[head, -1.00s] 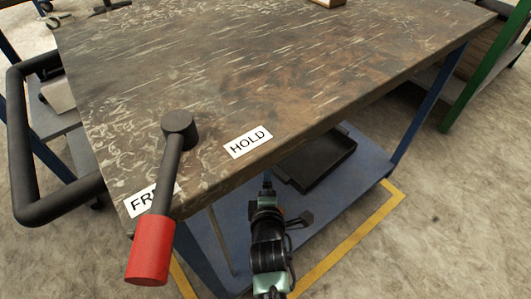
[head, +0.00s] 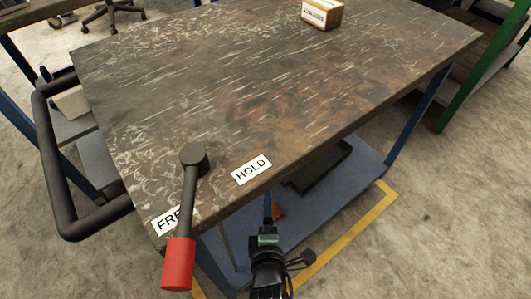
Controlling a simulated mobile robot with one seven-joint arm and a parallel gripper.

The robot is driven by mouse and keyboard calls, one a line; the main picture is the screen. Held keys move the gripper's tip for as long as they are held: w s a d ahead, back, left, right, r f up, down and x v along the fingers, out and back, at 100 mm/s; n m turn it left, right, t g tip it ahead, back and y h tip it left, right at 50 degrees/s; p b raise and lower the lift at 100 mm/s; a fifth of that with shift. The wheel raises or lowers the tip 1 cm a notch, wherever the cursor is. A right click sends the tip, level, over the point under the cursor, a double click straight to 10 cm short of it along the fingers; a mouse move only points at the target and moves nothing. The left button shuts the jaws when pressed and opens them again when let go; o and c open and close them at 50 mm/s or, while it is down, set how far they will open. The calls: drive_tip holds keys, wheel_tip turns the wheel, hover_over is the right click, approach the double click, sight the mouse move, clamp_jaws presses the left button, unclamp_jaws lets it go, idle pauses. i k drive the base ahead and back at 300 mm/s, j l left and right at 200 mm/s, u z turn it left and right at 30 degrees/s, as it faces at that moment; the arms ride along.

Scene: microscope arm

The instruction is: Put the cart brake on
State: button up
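The brake lever (head: 187,205) stands at the near left corner of the cart top (head: 290,85). Its dark arm runs from a round pivot toward me and ends in a red grip (head: 178,263) that hangs out past the near edge. The lever lies over the white FREE label (head: 165,218), covering its last letters. The HOLD label (head: 251,169) is uncovered to the right of the pivot. My gripper (head: 268,240) is at the bottom middle, right of the red grip and apart from it, below the near edge. Its fingers cannot be made out clearly.
A small wooden box (head: 321,14) sits at the far edge of the cart top. A black push handle (head: 62,185) juts out at the left. A blue lower shelf (head: 360,178) holds a dark tray (head: 318,170). A yellow floor line (head: 350,238) runs at the right.

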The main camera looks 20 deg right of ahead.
sight(178, 263)
drive_tip(key=k, duration=1)
